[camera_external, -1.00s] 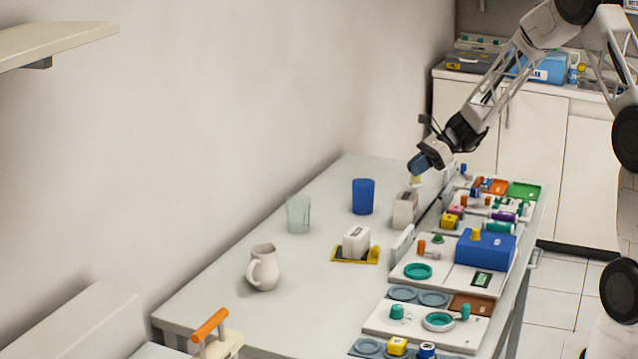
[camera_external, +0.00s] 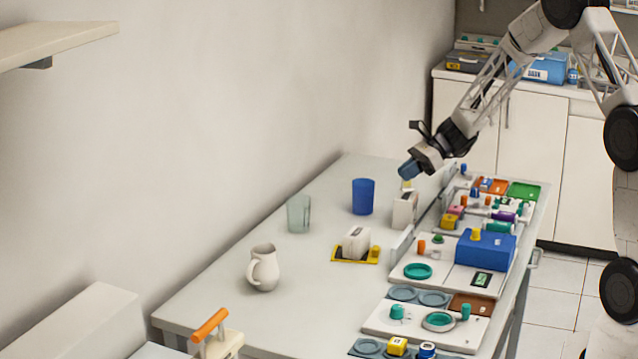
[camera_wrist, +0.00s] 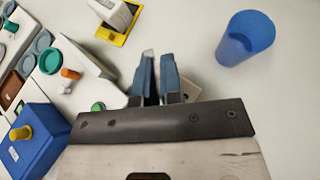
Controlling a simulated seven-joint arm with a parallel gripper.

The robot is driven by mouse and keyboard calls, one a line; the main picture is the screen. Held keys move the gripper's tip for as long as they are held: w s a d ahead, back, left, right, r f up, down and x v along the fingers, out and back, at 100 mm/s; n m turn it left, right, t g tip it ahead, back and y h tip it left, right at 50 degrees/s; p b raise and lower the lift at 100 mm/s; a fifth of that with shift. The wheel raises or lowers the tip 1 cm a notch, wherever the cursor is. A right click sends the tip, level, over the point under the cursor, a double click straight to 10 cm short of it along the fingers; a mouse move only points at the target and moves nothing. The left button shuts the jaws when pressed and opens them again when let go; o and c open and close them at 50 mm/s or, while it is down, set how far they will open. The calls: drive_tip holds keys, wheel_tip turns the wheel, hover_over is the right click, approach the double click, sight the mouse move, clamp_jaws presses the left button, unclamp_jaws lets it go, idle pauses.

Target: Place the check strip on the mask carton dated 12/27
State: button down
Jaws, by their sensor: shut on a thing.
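My gripper (camera_external: 407,169) is tilted down above the far part of the table. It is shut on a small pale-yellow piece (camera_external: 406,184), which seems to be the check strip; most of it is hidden. A white carton (camera_external: 404,209) stands upright just below my gripper; I cannot tell whether the piece touches it. A second white carton (camera_external: 355,241) sits on a yellow-and-black tray (camera_external: 343,258) nearer the camera, and shows in the wrist view (camera_wrist: 114,12). In the wrist view my blue-grey fingers (camera_wrist: 158,70) are close together. No date is readable on either carton.
A blue cup (camera_external: 363,197) stands left of the upright carton, with a clear glass (camera_external: 298,214) and a cream jug (camera_external: 263,268) farther left. A blue box (camera_external: 486,249) and several trays of small parts line the right side. The table's left middle is mostly clear.

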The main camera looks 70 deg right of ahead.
drive_tip(key=shift+f, duration=0.65)
drive_tip(key=shift+f, duration=0.15)
drive_tip(key=c, duration=1.3)
unclamp_jaws()
drive_tip(key=shift+r, duration=0.2)
drive_tip(key=v, duration=1.2)
